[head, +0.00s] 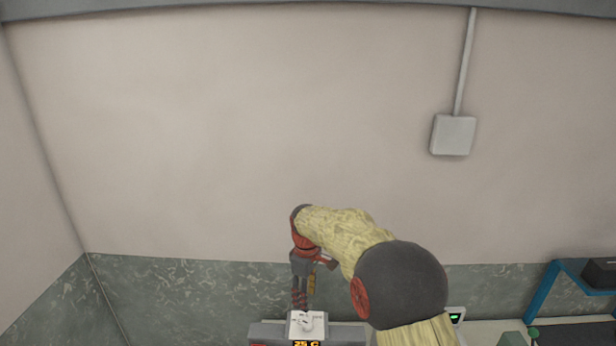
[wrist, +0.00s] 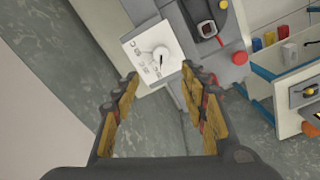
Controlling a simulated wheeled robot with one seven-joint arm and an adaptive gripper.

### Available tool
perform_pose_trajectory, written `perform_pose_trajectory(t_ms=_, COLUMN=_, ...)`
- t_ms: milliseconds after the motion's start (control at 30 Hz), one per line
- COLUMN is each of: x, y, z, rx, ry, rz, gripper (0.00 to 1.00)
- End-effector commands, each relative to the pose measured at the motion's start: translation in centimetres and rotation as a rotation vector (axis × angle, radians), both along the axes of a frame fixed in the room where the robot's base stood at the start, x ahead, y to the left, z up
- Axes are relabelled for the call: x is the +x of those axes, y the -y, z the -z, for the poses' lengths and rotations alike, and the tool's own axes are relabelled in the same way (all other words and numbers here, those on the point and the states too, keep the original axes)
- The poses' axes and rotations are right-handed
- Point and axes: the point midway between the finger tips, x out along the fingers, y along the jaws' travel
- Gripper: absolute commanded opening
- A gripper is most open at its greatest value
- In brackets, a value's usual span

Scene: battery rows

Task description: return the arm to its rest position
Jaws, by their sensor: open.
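My gripper (wrist: 164,88) is open in the wrist view, with nothing between its two yellow-and-black fingers. In the head view my gripper (head: 303,302) points down at the end of my bent arm, just above a white panel (head: 306,322) with a round knob. The white panel shows in the wrist view too (wrist: 141,54), past the fingertips, with its knob (wrist: 160,56) and a dark pointer. I cannot tell from these views whether the fingertips touch the panel.
A grey device with an orange display reading 25 C (head: 306,343) sits at the bottom edge. A blue-framed rack (head: 541,291) stands at right. A grey wall box (head: 453,135) hangs above. The wall area left of my arm is clear.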

Motion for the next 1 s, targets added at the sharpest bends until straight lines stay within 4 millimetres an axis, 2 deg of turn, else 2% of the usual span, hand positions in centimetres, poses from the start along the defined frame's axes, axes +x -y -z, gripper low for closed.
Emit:
perform_pose_trajectory(t_ms=67, x=-0.2, y=0.1, z=0.5, rx=0.0, ry=-0.001, rz=0.065, gripper=0.43)
perform_pose_trajectory(t_ms=200, x=-3.4, y=1.0, z=3.0, rx=-0.019, ry=-0.051, rz=0.209, gripper=0.43)
perform_pose_trajectory(t_ms=567, x=-11.5, y=5.2, z=1.1, rx=-0.018, ry=-0.037, rz=0.505, gripper=0.43)
perform_pose_trajectory(t_ms=800, x=-18.7, y=9.4, z=-0.6, rx=0.02, ry=0.024, rz=0.711, gripper=0.43)
perform_pose_trajectory(t_ms=1000, x=-24.8, y=12.6, z=-0.7, rx=0.067, ry=0.091, rz=0.85, gripper=0.43)
